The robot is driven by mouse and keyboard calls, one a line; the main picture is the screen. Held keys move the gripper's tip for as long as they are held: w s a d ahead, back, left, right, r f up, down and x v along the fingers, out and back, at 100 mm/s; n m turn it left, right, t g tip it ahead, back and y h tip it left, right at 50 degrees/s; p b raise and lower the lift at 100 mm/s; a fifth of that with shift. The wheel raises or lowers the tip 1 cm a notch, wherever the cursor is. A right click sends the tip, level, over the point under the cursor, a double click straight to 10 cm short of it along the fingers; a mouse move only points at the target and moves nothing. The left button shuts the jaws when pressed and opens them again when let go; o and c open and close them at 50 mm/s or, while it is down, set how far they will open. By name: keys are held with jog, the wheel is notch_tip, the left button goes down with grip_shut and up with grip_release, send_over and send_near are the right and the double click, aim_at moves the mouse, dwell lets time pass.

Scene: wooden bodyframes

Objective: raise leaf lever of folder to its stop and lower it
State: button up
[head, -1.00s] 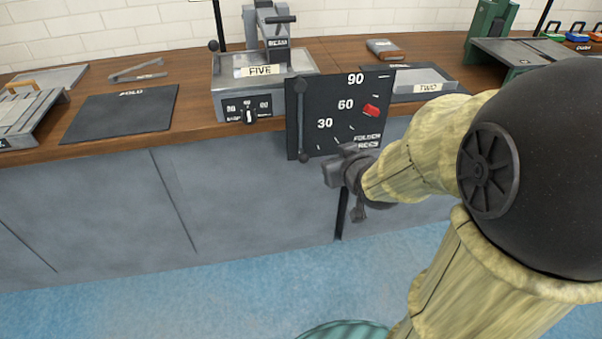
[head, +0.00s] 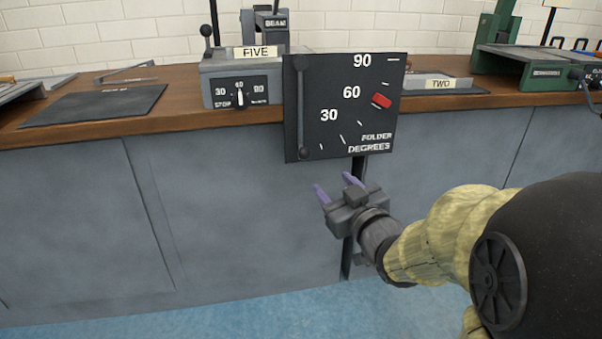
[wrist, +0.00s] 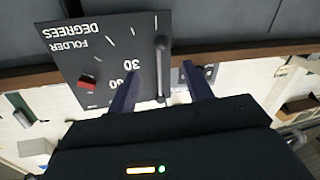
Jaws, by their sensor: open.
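The dark folder panel (head: 345,110) reads "FOLDER DEGREES", with marks 30, 60 and 90 and a red marker (head: 381,100) near 60. A thin grey lever bar (head: 300,105) with a round knob at its lower end stands upright along the panel's left edge. In the wrist view the panel (wrist: 105,60) is upside down and the bar (wrist: 162,70) appears between my fingers. My gripper (head: 334,185) is open and empty, below and in front of the panel, fingers pointing up towards it. It also shows in the wrist view (wrist: 162,66). No contact is visible.
The machine marked FIVE (head: 228,66), with a stop dial (head: 240,94), stands behind the panel on the wooden bench (head: 100,125). A dark flat mat (head: 95,105) lies left. A green machine (head: 520,66) stands right.

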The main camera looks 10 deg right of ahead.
jog(key=shift+f, duration=0.1)
dwell(0.4)
jog(key=p, duration=1)
send_near(302, 151)
jog(key=w+f, duration=0.2)
jog(key=w+b, duration=0.1)
jog(key=w, duration=0.2)
jog(key=w+a, duration=0.1)
jog(key=w, duration=0.3)
jog(key=w+b, duration=0.1)
jog(key=w, duration=0.2)
jog(key=shift+w+a+r+b, duration=0.15)
jog(key=shift+w+a+b, duration=0.1)
jog(key=shift+w+b, duration=0.1)
jog(key=shift+s, duration=0.1)
grip_shut()
